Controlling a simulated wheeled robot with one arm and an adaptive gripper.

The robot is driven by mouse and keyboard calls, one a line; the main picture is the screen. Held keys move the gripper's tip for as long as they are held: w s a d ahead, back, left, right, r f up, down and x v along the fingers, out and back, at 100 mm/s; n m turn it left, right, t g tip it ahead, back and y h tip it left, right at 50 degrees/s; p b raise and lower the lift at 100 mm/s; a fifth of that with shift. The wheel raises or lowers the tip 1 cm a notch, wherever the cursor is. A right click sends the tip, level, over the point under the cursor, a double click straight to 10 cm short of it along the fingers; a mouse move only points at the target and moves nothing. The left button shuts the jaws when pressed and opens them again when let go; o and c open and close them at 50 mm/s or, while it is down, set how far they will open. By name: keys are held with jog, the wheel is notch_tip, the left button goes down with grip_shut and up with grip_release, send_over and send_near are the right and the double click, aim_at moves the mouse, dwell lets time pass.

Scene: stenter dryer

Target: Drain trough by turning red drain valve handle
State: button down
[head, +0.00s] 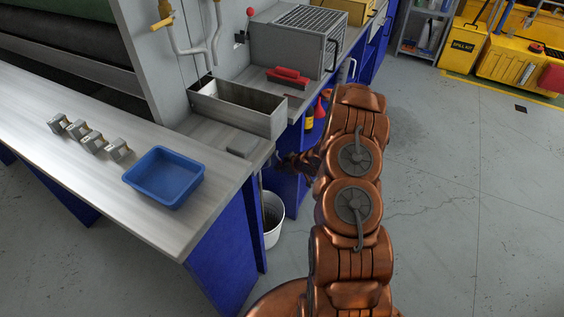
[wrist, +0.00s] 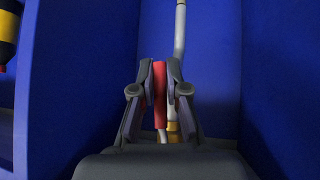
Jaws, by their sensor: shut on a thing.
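In the wrist view, my gripper (wrist: 160,88) is shut on the red drain valve handle (wrist: 160,97), which stands upright between the two fingers. A brass-coloured valve body (wrist: 173,128) shows just behind and below the fingers, on a pale drain pipe (wrist: 180,35). In the head view, the metal trough (head: 240,106) sits on the bench; its inside is partly in view, and I cannot tell its liquid level. My gripper (head: 285,164) reaches in below the bench edge under the trough, where the handle is hidden.
A white bucket (head: 272,218) stands on the floor below the bench. Blue cabinet walls (wrist: 75,80) close in on both sides of my gripper. A blue tray (head: 164,177) and several metal blocks (head: 92,141) lie on the bench.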

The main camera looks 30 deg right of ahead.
jog(key=shift+a, duration=0.1)
dwell(0.4)
jog(key=c, duration=1.2)
grip_release()
jog(key=shift+o, duration=0.2)
jog(key=v, duration=1.2)
